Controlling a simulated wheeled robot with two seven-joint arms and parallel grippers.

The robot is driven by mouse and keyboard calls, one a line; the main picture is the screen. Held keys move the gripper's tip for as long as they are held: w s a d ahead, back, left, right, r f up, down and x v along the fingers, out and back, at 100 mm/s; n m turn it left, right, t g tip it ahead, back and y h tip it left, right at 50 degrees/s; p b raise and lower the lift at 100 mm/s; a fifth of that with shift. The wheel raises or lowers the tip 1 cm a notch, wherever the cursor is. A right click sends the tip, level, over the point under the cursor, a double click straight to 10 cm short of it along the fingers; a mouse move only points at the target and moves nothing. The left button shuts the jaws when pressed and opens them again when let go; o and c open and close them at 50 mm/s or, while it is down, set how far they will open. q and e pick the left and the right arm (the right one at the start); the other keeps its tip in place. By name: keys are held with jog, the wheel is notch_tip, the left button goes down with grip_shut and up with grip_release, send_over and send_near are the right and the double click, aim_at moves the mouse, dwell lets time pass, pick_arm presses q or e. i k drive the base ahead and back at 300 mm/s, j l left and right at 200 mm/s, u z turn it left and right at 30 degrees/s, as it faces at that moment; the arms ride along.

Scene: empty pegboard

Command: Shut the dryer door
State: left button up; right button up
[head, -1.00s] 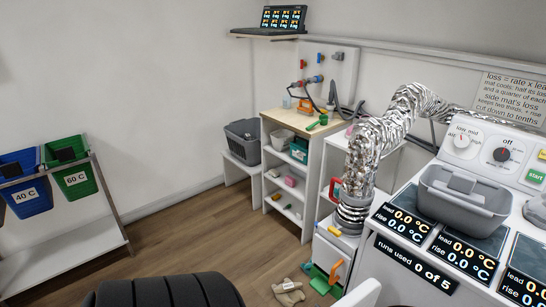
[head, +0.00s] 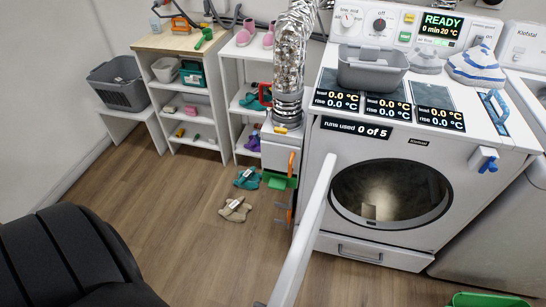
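The white dryer (head: 420,165) stands at the right of the head view. The dryer door (head: 305,235) stands wide open, swung out from the left side of the opening toward me. I see it nearly edge-on as a long white strip, and its lower end runs to the bottom of the picture. A blue latch piece (head: 488,164) sits on the front, right of the opening. Neither of my grippers is in view.
Sandals (head: 236,209) and a green dustpan (head: 279,181) lie left of the door. Floor (head: 180,220) is clear further left.

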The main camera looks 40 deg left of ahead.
aim_at(287, 288)
jog(key=k+j+z, duration=0.1)
jog(key=j, duration=0.35)
jog(key=k+j, duration=0.15)
jog(key=j, duration=0.25)
jog(key=k+j+z, duration=0.15)
jog(key=j, duration=0.3)
